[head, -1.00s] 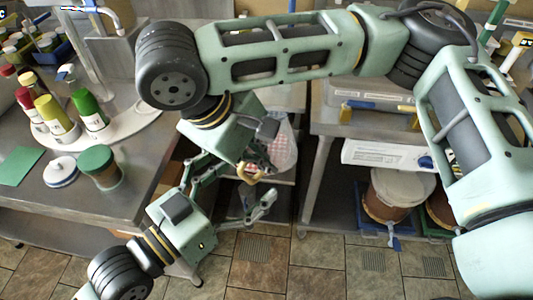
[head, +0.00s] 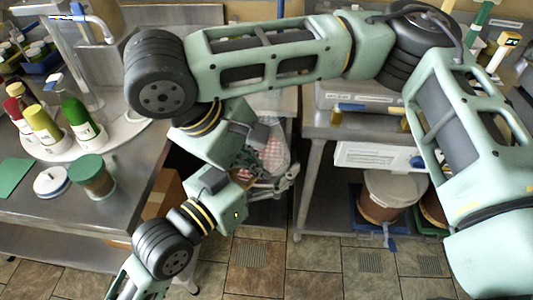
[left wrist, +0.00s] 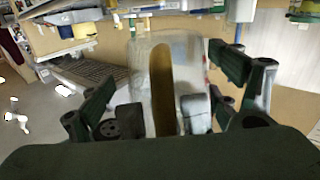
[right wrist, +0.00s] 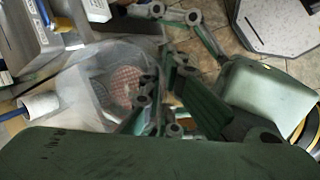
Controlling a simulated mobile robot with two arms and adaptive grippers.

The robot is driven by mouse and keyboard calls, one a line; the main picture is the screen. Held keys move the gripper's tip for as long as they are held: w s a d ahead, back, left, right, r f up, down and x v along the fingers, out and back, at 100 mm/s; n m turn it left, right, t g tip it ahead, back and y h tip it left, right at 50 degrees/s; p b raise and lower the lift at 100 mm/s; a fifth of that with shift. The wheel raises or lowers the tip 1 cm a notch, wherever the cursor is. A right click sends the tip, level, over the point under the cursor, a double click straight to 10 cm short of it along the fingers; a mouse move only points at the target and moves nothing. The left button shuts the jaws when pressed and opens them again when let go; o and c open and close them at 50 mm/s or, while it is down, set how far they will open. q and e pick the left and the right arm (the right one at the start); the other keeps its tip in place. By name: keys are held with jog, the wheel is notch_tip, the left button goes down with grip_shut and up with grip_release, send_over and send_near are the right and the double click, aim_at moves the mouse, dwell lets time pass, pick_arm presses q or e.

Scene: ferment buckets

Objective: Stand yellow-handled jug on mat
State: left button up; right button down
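The yellow-handled jug is clear; its body (head: 274,158) shows behind my grippers in the head view. In the left wrist view its yellow handle (left wrist: 162,88) stands upright between the fingers of my left gripper (left wrist: 160,115), with gaps on both sides. That gripper looks open. My right gripper (right wrist: 163,105) has its fingers close together at the jug's wall (right wrist: 85,90) and seems shut on it; the exact contact is hidden. The jug seems held off the floor. A flat green mat (head: 14,172) lies on the left counter.
On the left counter (head: 125,210) stand a green-lidded jar (head: 92,176), a white-lidded container (head: 51,181) and several bottles on a round white tray (head: 112,136). A lidded bucket (head: 388,195) stands under the right table. Tiled floor is clear in front.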

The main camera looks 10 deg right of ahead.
pick_arm(q)
jog(key=shift+s, duration=0.1)
jog(key=c, duration=0.9)
jog(key=shift+d, duration=0.1)
jog(key=shift+c, duration=0.7)
pick_arm(e)
jog(key=c, duration=1.9)
grip_release()
jog(key=shift+a, duration=0.1)
pick_arm(q)
jog(key=shift+r, duration=0.1)
pick_arm(e)
jog(key=shift+o, duration=0.2)
